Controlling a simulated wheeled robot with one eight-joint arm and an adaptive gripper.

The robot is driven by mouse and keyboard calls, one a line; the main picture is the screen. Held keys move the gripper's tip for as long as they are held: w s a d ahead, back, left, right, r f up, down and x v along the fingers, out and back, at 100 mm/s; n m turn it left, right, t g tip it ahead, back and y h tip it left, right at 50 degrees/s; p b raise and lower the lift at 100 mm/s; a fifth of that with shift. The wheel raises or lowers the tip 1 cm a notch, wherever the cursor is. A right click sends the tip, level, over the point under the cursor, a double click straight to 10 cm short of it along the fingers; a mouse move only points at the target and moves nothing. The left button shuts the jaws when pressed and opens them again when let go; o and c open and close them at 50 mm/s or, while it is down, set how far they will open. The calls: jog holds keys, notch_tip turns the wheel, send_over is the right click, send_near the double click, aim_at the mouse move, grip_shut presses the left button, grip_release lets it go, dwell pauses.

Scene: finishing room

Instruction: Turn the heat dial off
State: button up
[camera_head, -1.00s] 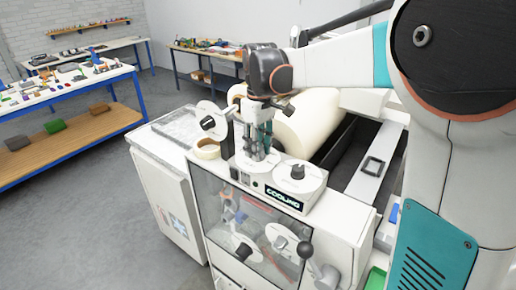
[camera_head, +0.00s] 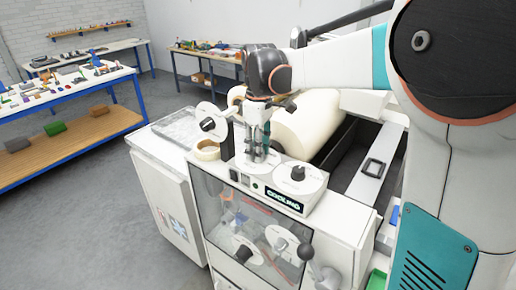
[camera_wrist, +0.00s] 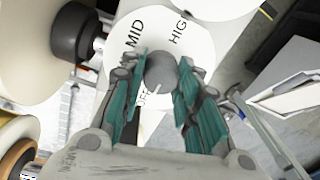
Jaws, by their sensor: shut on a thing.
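The heat dial is a white disc (camera_wrist: 122,62) with a grey knob (camera_wrist: 160,72) at its middle. In the wrist view its lettering reads MID at upper left, HIG at upper right and a partly hidden OFF below. A white mark on the knob points down toward OFF. My gripper (camera_wrist: 161,80) has its teal finger pads on either side of the knob, shut on it.
A second dial with a black knob (camera_head: 297,173) sits just right on the same box, above a COOLING label (camera_head: 284,200). A tape roll (camera_head: 207,151) and a large cream roller (camera_head: 305,122) are close by. Cluttered workbenches (camera_head: 66,88) stand beyond open floor at left.

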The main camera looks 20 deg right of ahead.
jog(key=o, duration=1.1)
jog(key=shift+w, duration=0.1)
notch_tip(320, 180, up, 12)
jog(key=shift+w+d, duration=0.1)
jog(key=shift+f, duration=0.1)
